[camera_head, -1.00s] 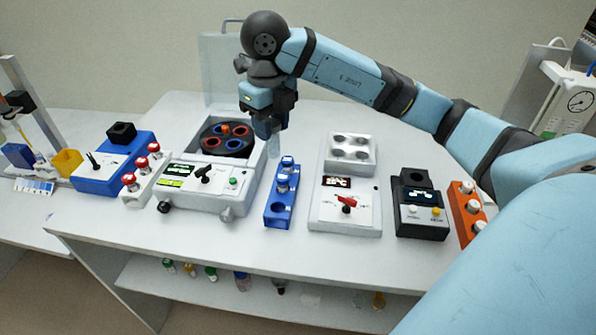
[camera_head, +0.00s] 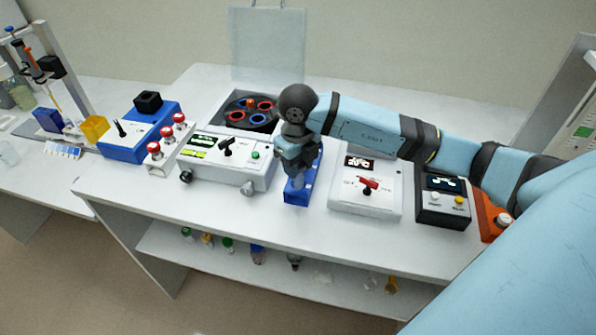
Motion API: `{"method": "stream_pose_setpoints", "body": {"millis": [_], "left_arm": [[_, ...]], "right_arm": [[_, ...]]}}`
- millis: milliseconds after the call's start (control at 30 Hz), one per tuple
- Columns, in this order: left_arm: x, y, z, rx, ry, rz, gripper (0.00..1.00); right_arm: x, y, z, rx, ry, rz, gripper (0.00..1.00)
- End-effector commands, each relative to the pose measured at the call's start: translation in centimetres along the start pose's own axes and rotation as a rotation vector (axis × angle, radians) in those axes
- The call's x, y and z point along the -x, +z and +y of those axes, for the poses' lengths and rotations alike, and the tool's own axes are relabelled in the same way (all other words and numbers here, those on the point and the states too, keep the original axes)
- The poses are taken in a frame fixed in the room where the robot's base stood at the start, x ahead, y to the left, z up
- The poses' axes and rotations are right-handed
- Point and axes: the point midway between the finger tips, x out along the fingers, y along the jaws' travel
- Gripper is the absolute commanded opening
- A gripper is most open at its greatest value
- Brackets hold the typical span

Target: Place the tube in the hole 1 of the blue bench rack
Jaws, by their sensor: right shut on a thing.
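The blue bench rack (camera_head: 297,198) stands on the bench between the centrifuge and a white device. My right gripper (camera_head: 299,168) is directly over the rack, pointing down, and covers most of its top. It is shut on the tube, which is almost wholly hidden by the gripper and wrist. I cannot tell whether the tube's lower end is in a hole or above it. The rack's holes are mostly hidden. My left gripper is not in view.
The open centrifuge (camera_head: 225,170) with its dark rotor (camera_head: 237,113) is left of the rack. The white device with a red lever (camera_head: 369,184) is close on the right, with a black device (camera_head: 443,203) beyond. The bench front is clear.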

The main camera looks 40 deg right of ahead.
Motion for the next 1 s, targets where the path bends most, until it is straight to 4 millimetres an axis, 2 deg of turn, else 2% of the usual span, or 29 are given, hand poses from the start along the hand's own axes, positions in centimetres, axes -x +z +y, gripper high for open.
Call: {"method": "stream_pose_setpoints", "body": {"millis": [100,167,567,600,700,1000], "left_arm": [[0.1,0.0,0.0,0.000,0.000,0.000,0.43],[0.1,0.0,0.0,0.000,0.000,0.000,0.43],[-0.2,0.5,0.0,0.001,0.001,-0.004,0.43],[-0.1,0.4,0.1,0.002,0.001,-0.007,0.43],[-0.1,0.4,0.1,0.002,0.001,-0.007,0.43],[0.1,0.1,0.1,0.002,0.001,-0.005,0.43]], "right_arm": [[-2.0,-0.1,0.0,0.000,0.001,0.004,0.13],[-2.6,-0.1,0.0,0.000,0.000,0.003,0.13],[-3.3,0.0,0.0,0.000,0.000,0.000,0.13],[-3.2,0.0,0.0,0.000,0.000,0.000,0.42],[-3.1,0.0,0.0,0.000,0.000,0.000,0.61],[-2.8,0.0,0.0,0.000,0.000,0.001,0.61]]}}
